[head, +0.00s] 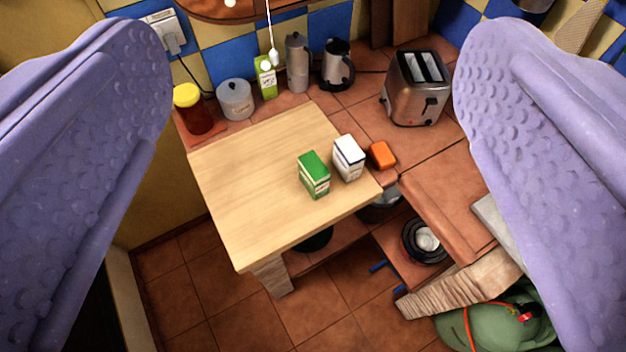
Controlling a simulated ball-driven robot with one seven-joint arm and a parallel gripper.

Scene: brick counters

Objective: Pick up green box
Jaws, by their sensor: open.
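The green box (314,175) stands upright on a light wooden board (245,180) on the counter, near the board's right side. A white box (348,158) stands close beside it on the right and slightly behind. My gripper (313,150) is open and empty. Its two purple, bumpy fingers fill the left and right sides of the view, far nearer to the camera than the boxes. The green box lies in the gap between them, apart from both.
An orange block (382,155) sits right of the white box. Behind are a toaster (418,88), kettle (336,65), moka pot (297,62), green-white carton (265,78), white canister (235,99) and yellow-lidded jar (192,108). The board's left and front are clear.

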